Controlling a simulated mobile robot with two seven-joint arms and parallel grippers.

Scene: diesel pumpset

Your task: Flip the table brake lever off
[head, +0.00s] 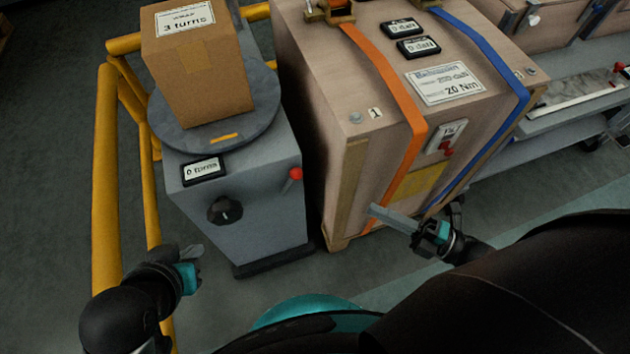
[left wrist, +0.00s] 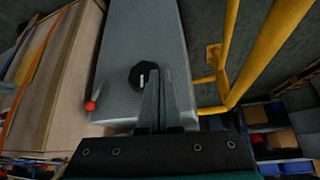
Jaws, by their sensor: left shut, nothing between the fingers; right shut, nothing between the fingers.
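The table brake lever (head: 295,174) has a red ball knob and sits on the right side of the grey turntable stand (head: 245,215). In the left wrist view the lever's red knob (left wrist: 90,106) is left of the fingers, with a pale shaft running up from it. A black knob (head: 225,209) is on the stand's front; it also shows in the left wrist view (left wrist: 142,75), just beyond the fingertips. My left gripper (head: 196,251) is shut and empty, low and left of the lever, apart from it. My right gripper (head: 378,211) is shut and empty, before the large crate.
A cardboard box (head: 198,70) stands on the round turntable (head: 160,125). A yellow rail (head: 106,180) runs along the left. The strapped crate (head: 335,90) stands close to the stand's right, leaving a narrow gap near the lever. Floor in front of the stand is clear.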

